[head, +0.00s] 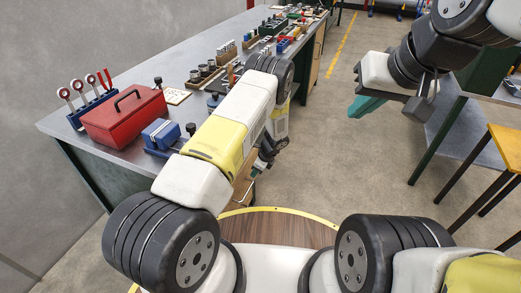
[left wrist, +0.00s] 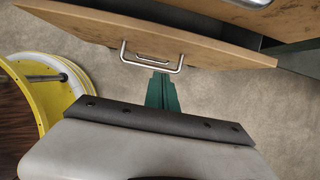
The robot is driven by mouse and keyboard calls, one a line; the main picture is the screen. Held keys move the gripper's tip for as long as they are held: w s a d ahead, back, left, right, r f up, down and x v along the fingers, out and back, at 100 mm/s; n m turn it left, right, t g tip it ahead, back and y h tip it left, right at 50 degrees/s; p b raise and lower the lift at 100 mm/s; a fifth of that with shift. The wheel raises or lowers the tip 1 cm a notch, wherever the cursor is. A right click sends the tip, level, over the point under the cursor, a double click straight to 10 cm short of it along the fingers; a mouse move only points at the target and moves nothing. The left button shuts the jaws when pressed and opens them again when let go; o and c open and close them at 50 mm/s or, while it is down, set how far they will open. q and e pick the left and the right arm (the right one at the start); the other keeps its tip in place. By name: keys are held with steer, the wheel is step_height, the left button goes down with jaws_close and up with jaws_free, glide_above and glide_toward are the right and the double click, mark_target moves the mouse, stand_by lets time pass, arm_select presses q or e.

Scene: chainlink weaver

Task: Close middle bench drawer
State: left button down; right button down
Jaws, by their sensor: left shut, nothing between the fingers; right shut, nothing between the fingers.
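The open bench drawer has a wooden front (left wrist: 90,38) with a metal bar handle (left wrist: 152,62) in the left wrist view. Its front stands out from the bench, with a dark gap behind it. In the head view it is mostly hidden behind my left arm, with the handle (head: 246,190) showing low. My left gripper (left wrist: 161,80) is shut and empty, its green fingertips right by the handle's bar; I cannot tell whether they touch. It also shows in the head view (head: 259,166). My right gripper (head: 362,106) is shut and empty, held over the floor, away from the bench.
The long workbench (head: 180,70) carries a red toolbox (head: 124,116), a blue vise (head: 161,134) and several tools. Another wooden front with a handle (left wrist: 256,3) lies beyond the drawer. A yellow-topped stool (head: 508,145) stands at right. Concrete floor (head: 340,170) between is clear.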

mark_target(244, 173)
arm_select(q)
steer(key=shift+w+a+f, duration=0.3)
steer(key=shift+a+f, duration=0.25)
steer(key=shift+a, duration=0.3)
steer(key=shift+w+a+f, duration=0.25)
steer(key=shift+a+f, duration=0.25)
steer(key=shift+a, duration=0.3)
steer(key=shift+w+a+f, duration=0.3)
steer(key=shift+a+f, duration=0.25)
steer(key=shift+a, duration=0.3)
